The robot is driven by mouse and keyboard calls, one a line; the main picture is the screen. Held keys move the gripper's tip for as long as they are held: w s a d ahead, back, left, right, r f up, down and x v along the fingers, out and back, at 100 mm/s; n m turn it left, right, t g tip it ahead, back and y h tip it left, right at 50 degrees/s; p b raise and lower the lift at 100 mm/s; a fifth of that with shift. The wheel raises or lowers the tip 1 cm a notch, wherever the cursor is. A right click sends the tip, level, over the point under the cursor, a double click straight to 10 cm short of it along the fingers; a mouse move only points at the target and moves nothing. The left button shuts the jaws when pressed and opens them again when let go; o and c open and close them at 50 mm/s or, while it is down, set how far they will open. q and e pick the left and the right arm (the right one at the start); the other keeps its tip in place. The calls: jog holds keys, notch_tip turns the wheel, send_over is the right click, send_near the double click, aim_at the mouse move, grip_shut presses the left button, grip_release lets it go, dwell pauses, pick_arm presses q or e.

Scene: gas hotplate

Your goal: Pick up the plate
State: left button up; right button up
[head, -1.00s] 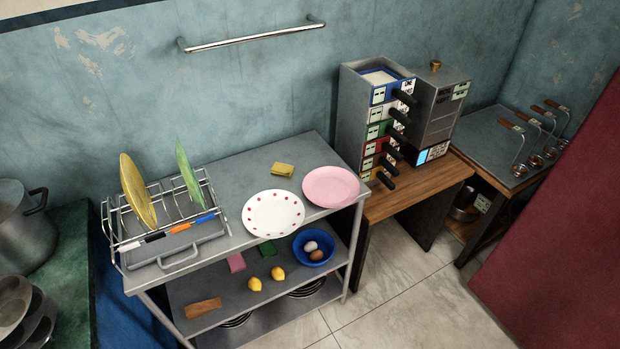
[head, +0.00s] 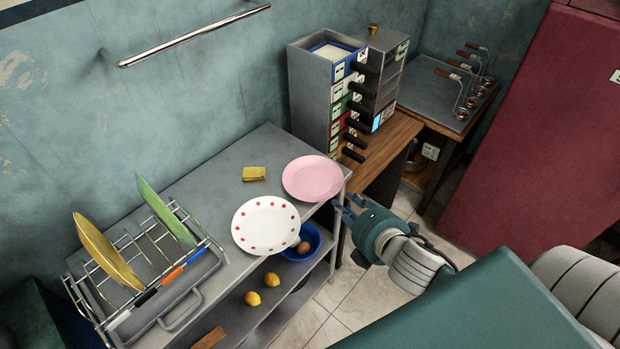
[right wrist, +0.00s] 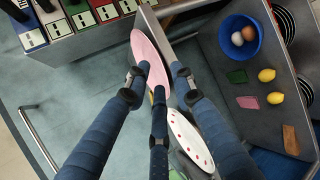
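A pink plate (head: 312,177) lies flat at the right end of the grey shelf's top. A white plate with red dots (head: 266,224) lies beside it, nearer the front edge. A yellow plate (head: 103,252) and a green plate (head: 163,208) stand in the rack at the left. My right gripper (head: 343,210) is just right of the pink plate, its fingers spread and empty. In the right wrist view the pink plate (right wrist: 146,52) shows beyond and between my open fingers (right wrist: 158,78), with the dotted plate (right wrist: 187,138) lower down. Contact cannot be told. My left gripper is out of view.
A yellow sponge (head: 254,174) lies behind the plates. A blue bowl with eggs (head: 312,240) and lemons (head: 262,289) are on the lower shelf. A tall dispenser unit (head: 312,95) stands right of the shelf, on a wooden table (head: 385,150). Floor shows in front.

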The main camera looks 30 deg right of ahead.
jog(key=x, duration=0.7)
jog(key=shift+a+p, duration=0.2)
jog(key=shift+p, duration=0.15)
grip_shut()
